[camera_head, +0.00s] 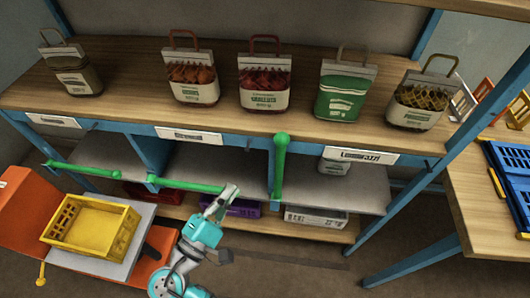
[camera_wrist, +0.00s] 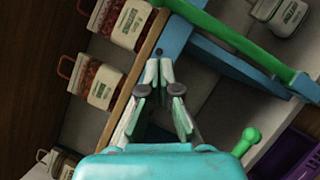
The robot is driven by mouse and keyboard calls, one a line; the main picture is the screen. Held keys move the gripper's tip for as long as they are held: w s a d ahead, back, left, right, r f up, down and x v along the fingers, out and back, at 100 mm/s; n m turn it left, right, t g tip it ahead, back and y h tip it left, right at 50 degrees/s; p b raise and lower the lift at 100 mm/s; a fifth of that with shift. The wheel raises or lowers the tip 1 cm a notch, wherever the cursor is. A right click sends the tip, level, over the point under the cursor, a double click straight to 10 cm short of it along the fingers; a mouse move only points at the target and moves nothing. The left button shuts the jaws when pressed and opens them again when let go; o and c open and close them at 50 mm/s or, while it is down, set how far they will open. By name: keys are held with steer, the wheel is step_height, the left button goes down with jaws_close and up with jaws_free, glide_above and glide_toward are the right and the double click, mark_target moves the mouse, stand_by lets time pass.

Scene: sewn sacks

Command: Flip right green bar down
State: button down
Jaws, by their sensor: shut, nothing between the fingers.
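The right green bar (camera_head: 280,165) stands upright in front of the divider between the middle and right bays, its round knob up at the shelf's front edge. The middle green bar (camera_head: 185,185) and left green bar (camera_head: 82,168) lie roughly level across their bays. My gripper (camera_head: 230,190) is shut and empty, left of the upright bar's lower part and close to the middle bar's right end. In the wrist view, the fingertips (camera_wrist: 157,66) point toward a blue shelf frame. A long green bar (camera_wrist: 240,45) runs at the upper right; a green knob (camera_wrist: 248,136) shows lower right.
Several labelled bags, such as a green one (camera_head: 342,92), stand on the wooden shelf top (camera_head: 225,118). Below are a purple crate (camera_head: 243,208) and a white crate (camera_head: 316,217). A yellow crate (camera_head: 90,226) sits at lower left. A table (camera_head: 490,205) stands right.

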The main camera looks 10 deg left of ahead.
stand_by(0.3)
steer(key=s+d+r+x, duration=0.1)
steer(key=d+x, duration=0.1)
steer(key=x, duration=1)
steer(key=shift+w+d+r, duration=0.15)
steer(key=shift+w+d, duration=0.05)
steer(key=shift+d, duration=0.05)
